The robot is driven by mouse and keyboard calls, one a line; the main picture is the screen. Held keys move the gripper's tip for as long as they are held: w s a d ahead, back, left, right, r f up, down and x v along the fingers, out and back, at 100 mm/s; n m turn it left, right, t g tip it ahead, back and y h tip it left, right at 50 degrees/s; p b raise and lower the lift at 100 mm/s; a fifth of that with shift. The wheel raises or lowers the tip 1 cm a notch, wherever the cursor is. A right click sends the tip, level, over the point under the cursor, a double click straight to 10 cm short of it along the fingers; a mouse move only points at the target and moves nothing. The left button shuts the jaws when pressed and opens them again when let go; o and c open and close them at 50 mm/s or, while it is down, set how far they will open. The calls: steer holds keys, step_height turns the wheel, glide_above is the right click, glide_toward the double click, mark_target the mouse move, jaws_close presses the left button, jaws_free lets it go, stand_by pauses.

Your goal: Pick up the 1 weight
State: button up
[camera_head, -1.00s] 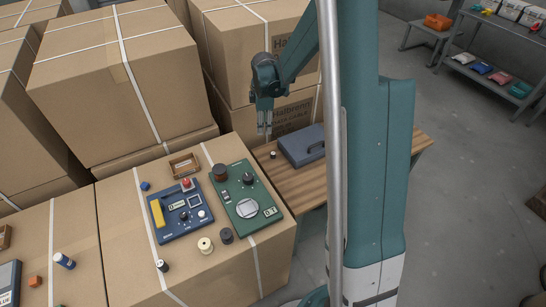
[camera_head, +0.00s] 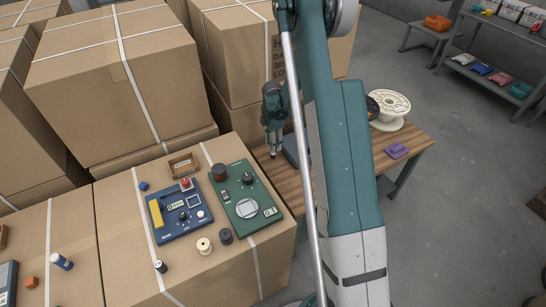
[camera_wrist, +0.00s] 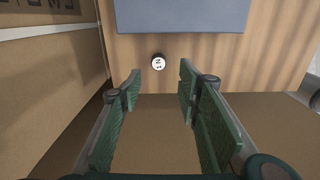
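A small dark weight with a round white top (camera_wrist: 158,62) stands on the wooden table; its small printed marking is hard to read. It also shows in the head view (camera_head: 273,154), just under my gripper (camera_head: 272,148). In the wrist view my gripper (camera_wrist: 159,72) is open, with its green fingers spread wide and nothing between them. The weight lies beyond the fingertips, between their lines. A similar small dark weight with a light top (camera_head: 160,266) stands on the front carton, its marking unreadable.
A blue-grey case (camera_wrist: 180,15) lies just beyond the weight. Tall cartons (camera_head: 110,75) stand at the left. The front carton holds a blue panel (camera_head: 166,234), a green panel (camera_head: 238,178) and spools (camera_head: 204,245). A large cream spool (camera_head: 389,105) and a purple item (camera_head: 396,151) are on the table.

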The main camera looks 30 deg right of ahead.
mark_target(273, 155)
stand_by(0.3)
steer(key=shift+f, duration=1.3)
steer(key=shift+f, duration=0.1)
steer(key=shift+w+d+f+b, duration=0.1)
steer(key=shift+f+b, duration=0.35)
steer(key=shift+f, duration=0.8)
steer(key=shift+w+d+f+b, duration=0.1)
steer(key=shift+f+b, duration=0.35)
steer(key=shift+f, duration=0.8)
steer(key=c, duration=1)
